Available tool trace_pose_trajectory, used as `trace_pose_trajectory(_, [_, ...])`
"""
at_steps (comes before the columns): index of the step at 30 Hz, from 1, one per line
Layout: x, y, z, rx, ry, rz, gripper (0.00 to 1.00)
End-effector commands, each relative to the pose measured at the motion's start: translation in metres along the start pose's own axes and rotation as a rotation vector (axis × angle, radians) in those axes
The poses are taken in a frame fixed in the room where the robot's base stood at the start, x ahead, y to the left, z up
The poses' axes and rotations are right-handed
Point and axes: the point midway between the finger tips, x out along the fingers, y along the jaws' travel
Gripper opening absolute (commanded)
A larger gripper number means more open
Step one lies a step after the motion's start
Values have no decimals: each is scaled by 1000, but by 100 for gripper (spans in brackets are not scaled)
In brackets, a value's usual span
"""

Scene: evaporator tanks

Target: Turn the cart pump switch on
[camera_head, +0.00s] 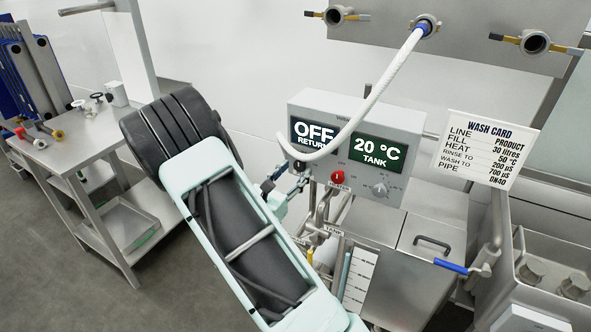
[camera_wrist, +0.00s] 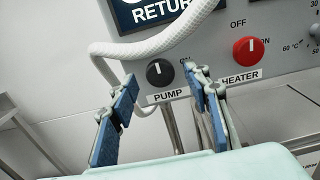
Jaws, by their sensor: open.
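The pump switch is a black round knob (camera_wrist: 160,73) above a "PUMP" label, on the grey control panel (camera_head: 330,105). Its white mark points about straight up in the wrist view. The "ON" lettering to its right is partly covered by a fingertip, and no "OFF" lettering shows beside it. My gripper (camera_wrist: 161,84) is open, with one blue-padded finger on each side of the knob in the picture. I cannot tell whether the fingers touch it. In the head view my gripper (camera_head: 287,183) is small and partly hidden at the panel's lower left.
A white hose (camera_head: 372,92) hangs across the panel and curves close by the pump knob. A red heater knob (camera_wrist: 247,50) sits to the right. A wash card (camera_head: 487,148) stands at right. A steel side table (camera_head: 85,150) is at left.

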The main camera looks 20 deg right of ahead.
Motion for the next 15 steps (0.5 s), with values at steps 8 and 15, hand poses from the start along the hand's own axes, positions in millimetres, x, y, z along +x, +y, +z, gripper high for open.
trace_pose_trajectory(8, [11, 0, 0, 0, 0, -1, 44])
trace_pose_trajectory(15, [11, 0, 0, 0, 0, -1, 34])
